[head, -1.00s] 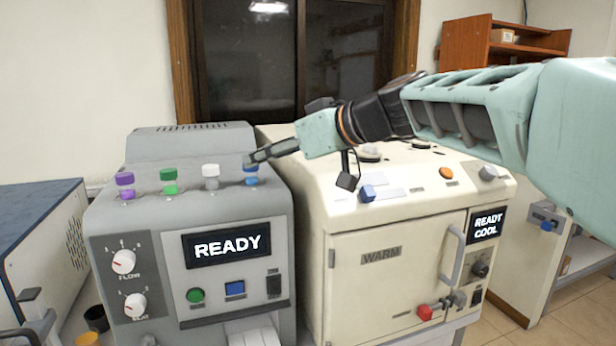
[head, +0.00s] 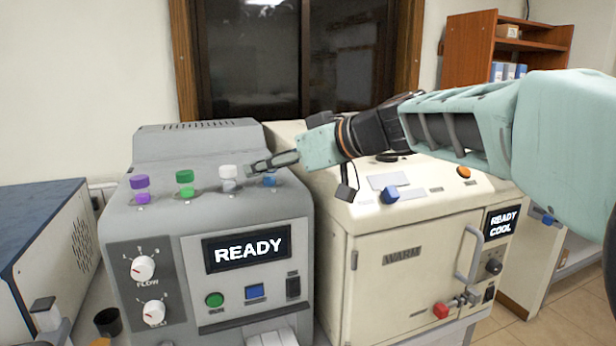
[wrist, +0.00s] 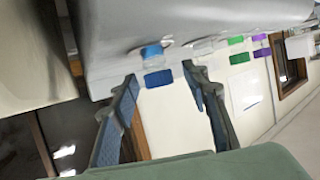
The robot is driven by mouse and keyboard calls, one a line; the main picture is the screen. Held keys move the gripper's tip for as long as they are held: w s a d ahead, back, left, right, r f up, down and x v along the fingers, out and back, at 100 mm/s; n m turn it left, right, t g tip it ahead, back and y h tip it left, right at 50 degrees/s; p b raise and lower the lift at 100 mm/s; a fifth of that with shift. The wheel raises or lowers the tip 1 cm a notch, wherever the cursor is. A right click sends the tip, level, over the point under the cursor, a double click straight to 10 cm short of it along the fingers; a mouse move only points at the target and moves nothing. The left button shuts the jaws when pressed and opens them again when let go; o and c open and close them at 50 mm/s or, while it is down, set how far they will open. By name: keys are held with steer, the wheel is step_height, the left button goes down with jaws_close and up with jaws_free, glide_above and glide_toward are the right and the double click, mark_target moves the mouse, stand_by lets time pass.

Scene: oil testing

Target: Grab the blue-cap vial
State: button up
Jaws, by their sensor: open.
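The blue-cap vial (head: 270,181) stands in the top of the grey machine, at the right end of the vial row, partly hidden by my gripper. My gripper (head: 250,168) is open at this vial, with its fingertips reaching left toward the white-cap vial (head: 228,172). In the wrist view, the blue cap (wrist: 158,77) shows between the tips of my two spread fingers (wrist: 160,90). The fingers appear apart from it. The right fingertip there is close to the white cap (wrist: 196,75); I cannot tell whether they touch.
Green-cap (head: 185,177) and purple-cap (head: 140,182) vials stand further left in the row. The cream machine (head: 340,212) is to the right, under my arm. A dark window (head: 290,60) is behind. The space above the vials is open.

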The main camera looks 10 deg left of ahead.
steer(key=shift+a, duration=0.1)
jaws_close()
stand_by(0.4)
